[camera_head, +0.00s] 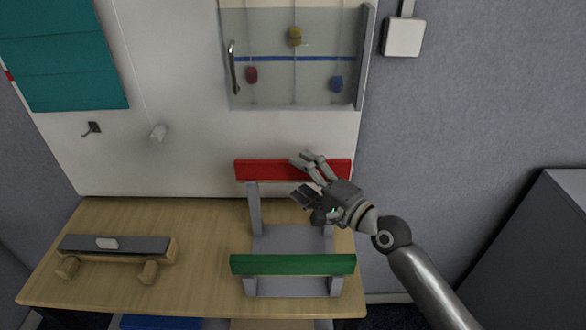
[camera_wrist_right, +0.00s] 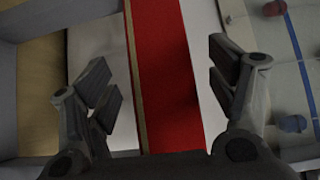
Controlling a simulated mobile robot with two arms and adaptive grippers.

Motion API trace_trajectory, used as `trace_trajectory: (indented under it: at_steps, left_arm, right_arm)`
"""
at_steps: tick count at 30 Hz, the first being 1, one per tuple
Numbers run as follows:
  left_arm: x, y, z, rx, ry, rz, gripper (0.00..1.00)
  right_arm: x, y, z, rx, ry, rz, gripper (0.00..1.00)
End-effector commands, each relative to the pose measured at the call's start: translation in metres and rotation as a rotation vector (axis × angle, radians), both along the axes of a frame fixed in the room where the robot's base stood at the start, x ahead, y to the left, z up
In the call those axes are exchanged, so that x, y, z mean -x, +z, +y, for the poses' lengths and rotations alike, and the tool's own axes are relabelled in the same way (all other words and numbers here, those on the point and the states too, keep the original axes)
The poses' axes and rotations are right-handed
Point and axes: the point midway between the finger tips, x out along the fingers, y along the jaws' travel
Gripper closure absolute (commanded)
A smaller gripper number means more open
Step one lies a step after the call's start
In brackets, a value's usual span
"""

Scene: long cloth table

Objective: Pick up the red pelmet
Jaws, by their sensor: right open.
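The red pelmet (camera_head: 268,169) is a long flat red bar lying across the back of a grey stand on the table. In the right wrist view the red pelmet (camera_wrist_right: 165,75) runs lengthwise between the two fingers. My right gripper (camera_head: 305,177) is open at the pelmet's right half, its fingers over and in front of it. In the right wrist view my right gripper (camera_wrist_right: 165,85) has a finger on each side of the pelmet, with gaps on both sides. Part of the pelmet is hidden behind the gripper in the head view. My left gripper is not in view.
A green bar (camera_head: 293,264) spans the stand's front. A wooden rack with a grey top (camera_head: 135,244) sits at the left of the table (camera_head: 195,215). A glass-fronted cabinet (camera_head: 295,85) with a handle hangs above the pelmet. The table's middle is clear.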

Motion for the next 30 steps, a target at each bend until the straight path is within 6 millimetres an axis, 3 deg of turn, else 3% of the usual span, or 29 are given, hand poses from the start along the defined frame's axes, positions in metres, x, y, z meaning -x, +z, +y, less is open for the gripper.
trace_trajectory:
  at_steps: [5,13,24,30]
  left_arm:
    - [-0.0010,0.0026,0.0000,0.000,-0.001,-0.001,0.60]
    - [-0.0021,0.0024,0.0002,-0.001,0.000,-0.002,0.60]
    - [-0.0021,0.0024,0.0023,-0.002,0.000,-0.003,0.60]
    - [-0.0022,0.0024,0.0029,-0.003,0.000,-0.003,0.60]
  right_arm:
    - [-0.0118,0.0006,0.0121,-0.001,0.000,0.000,0.21]
    - [-0.0128,0.0002,0.0132,-0.001,0.000,-0.001,0.23]
    - [-0.0127,-0.0001,0.0129,0.000,0.000,0.000,0.70]
    - [-0.0128,0.0004,0.0128,-0.001,0.000,-0.001,0.73]
